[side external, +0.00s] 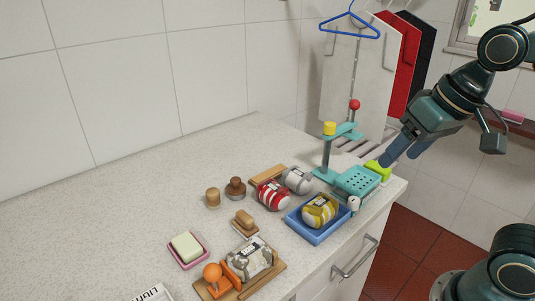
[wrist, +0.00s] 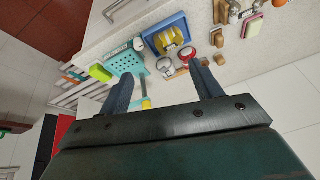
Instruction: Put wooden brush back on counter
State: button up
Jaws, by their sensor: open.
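Several small wooden pieces sit on the speckled counter (side external: 90,235), and I cannot tell for certain which is the task's brush. A tan block-shaped one (side external: 245,222) lies near the middle. A light round-topped one (side external: 213,198) and a dark brown knobbed one (side external: 235,188) stand behind it. My gripper (side external: 402,156) is at the right end of the counter, above and close to a lime-green sponge (side external: 378,170). It is well apart from the wooden pieces. In the wrist view my gripper (wrist: 161,68) has its fingers spread, with nothing held between them.
A teal rack (side external: 357,180) with a post stands near my gripper. A blue tray (side external: 307,228) holds a yellow-labelled jar (side external: 319,210). A red container (side external: 272,194), pink soap dish (side external: 188,250) and wooden board (side external: 262,283) are nearby. The counter's left is clear.

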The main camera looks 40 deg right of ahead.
jog(key=shift+s+d+f+n+t, duration=0.25)
jog(key=shift+s+n, duration=0.2)
jog(key=shift+s, duration=0.25)
jog(key=shift+s+d+f+n, duration=0.15)
jog(key=shift+s+f+n, duration=0.2)
jog(key=shift+s, duration=0.3)
jog(key=shift+s+d+f+n+t, duration=0.15)
jog(key=shift+s+d+f+n, duration=0.1)
jog(key=shift+s+n, duration=0.35)
